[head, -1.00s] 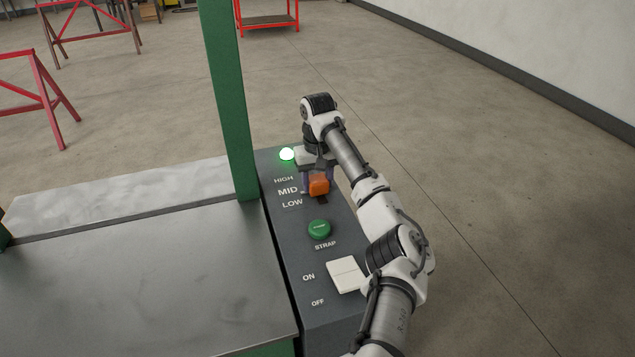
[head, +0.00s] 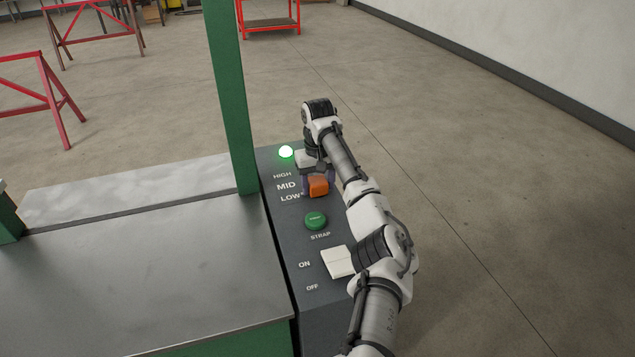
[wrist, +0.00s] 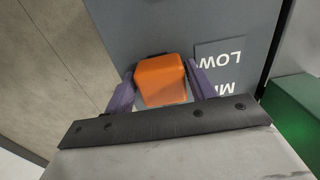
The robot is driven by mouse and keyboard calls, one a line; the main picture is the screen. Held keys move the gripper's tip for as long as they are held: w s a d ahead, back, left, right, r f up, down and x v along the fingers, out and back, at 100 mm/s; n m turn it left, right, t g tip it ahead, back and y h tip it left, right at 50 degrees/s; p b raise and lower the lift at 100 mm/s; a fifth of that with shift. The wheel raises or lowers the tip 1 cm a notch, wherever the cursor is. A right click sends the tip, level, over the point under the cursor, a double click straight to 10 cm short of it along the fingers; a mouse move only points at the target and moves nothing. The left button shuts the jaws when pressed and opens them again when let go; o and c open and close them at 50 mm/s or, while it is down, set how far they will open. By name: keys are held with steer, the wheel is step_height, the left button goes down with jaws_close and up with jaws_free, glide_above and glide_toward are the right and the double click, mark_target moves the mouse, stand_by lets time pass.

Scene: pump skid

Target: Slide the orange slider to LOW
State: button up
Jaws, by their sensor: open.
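The orange slider (head: 318,187) is a block on the dark sloped control panel (head: 330,285). It stands beside the printed words MID (head: 286,186) and LOW (head: 291,197), close to LOW; I cannot tell whether it sits exactly at LOW. My gripper (head: 318,180) is down at the slider, on its HIGH side. In the wrist view the slider (wrist: 162,80) lies between my two purple fingers (wrist: 161,69), which are open around it. LOW (wrist: 222,58) reads upside down there. The far end of the slot is mostly hidden.
A green STRAP button (head: 316,220) and a white ON/OFF rocker (head: 338,262) lie nearer along the panel. A lit green lamp (head: 286,152) is at its far end. A green post (head: 231,100) rises at the left. The floor to the right is clear.

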mark_target(318, 181)
steer(key=shift+o, duration=1.1)
step_height(318, 181, up, 14)
steer(key=shift+b, duration=0.35)
steer(key=shift+f, duration=0.1)
